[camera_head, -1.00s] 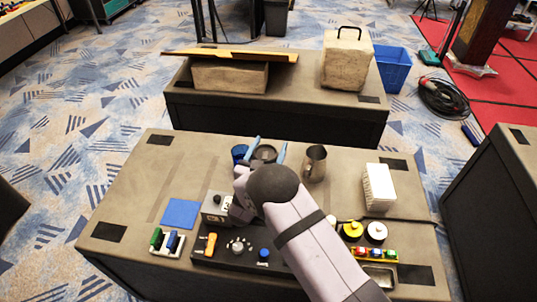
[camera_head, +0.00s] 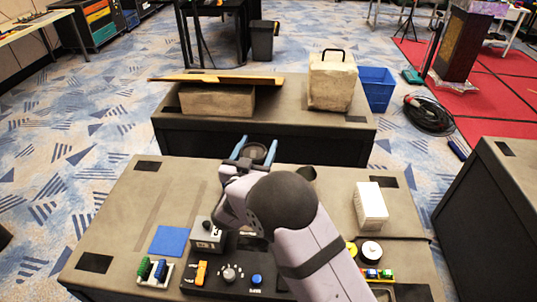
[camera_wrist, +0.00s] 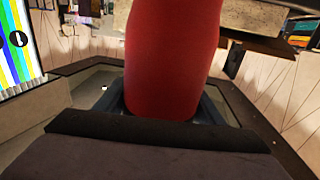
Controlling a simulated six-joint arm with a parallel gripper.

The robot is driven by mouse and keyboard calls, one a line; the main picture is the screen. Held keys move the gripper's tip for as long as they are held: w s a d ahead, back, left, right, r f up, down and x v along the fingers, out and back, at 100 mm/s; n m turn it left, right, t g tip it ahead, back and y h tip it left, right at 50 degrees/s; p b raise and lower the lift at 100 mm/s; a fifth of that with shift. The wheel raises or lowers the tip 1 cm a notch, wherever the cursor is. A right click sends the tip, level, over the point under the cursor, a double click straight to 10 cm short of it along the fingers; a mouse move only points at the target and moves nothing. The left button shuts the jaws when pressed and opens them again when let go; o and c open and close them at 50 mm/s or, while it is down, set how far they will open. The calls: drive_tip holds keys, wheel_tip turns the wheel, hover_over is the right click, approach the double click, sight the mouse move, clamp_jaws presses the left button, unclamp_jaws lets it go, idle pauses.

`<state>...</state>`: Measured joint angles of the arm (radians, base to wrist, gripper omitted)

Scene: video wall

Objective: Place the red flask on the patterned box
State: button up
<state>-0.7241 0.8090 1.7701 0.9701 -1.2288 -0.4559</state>
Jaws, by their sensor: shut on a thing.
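The red flask (camera_wrist: 172,55) fills the middle of the wrist view, upright between the jaws. My gripper (camera_head: 256,147) is shut on it; its blue fingers show above the far edge of the near table in the head view. A dark round shape sits between the fingers there, and the flask's red side is not visible. I cannot tell for certain which box is the patterned one. A mottled beige box with a black handle (camera_head: 331,85) and a low brownish box (camera_head: 216,100) stand on the far table, both apart from the gripper.
A flat wooden board (camera_head: 215,79) lies over the low box. The near table (camera_head: 130,195) carries a blue square (camera_head: 167,241), a white box (camera_head: 370,206) and a control panel. A mug (camera_head: 308,173) is partly hidden by my arm. The far table's front middle is clear.

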drive_tip(key=shift+r, duration=0.2)
wheel_tip(320, 180, up, 13)
drive_tip(key=d+m+g+h, duration=0.85)
drive_tip(key=d+h, duration=0.35)
drive_tip(key=d, duration=2.9)
wheel_tip(320, 180, down, 15)
drive_tip(key=p, duration=0.1)
drive_tip(key=shift+w+a+m+t, duration=0.15)
drive_tip(key=shift+m+t, duration=0.2)
drive_tip(key=o, duration=1.6)
drive_tip(key=shift+f, duration=0.15)
